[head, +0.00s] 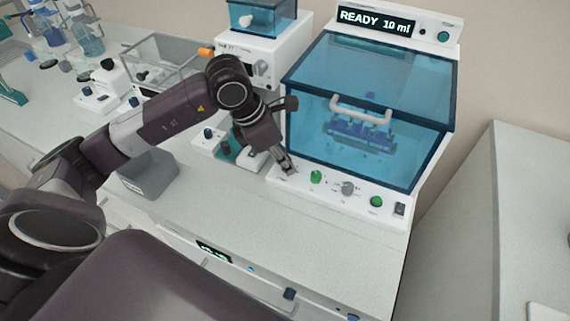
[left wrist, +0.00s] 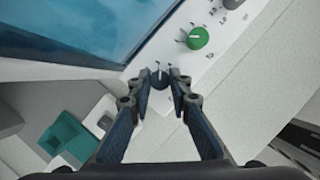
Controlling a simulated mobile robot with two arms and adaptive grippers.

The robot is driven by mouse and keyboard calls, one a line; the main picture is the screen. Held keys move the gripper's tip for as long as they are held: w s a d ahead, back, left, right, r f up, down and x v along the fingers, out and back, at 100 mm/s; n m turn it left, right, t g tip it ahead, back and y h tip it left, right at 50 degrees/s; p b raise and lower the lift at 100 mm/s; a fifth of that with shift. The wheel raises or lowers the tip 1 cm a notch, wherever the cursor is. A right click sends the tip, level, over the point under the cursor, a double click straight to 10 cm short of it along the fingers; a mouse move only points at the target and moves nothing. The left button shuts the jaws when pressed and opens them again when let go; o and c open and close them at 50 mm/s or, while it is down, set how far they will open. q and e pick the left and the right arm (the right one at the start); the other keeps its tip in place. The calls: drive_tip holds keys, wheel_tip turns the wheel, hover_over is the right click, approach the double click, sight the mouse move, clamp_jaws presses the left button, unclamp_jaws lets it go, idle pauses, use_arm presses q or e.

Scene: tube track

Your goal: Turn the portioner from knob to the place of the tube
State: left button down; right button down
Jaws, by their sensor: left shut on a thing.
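The portioner is a white machine with a blue see-through lid (head: 370,75) and a display (head: 376,20) reading "READY 10 ml". Its lid is down, and a blue rack with tubes (head: 360,132) shows dimly inside. My left gripper (head: 288,170) is at the left end of the front panel. My right gripper is not in view.
A grey knob (head: 348,188), a green button (head: 376,201) and a dark switch (head: 399,209) continue along the panel. A grey bin (head: 148,175) and small white devices stand left of the portioner. The counter in front of the panel is clear.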

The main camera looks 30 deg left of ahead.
use_arm(q)
drive_tip(key=shift+n+t+y+b, duration=0.35)
drive_tip(key=shift+n+b, duration=0.2)
drive_tip(key=shift+n, duration=0.45)
drive_tip(key=c, duration=1.8)
unclamp_jaws()
drive_tip(key=shift+o, duration=0.2)
drive_tip(key=shift+r, duration=0.1)
drive_tip(key=v, duration=1.2)
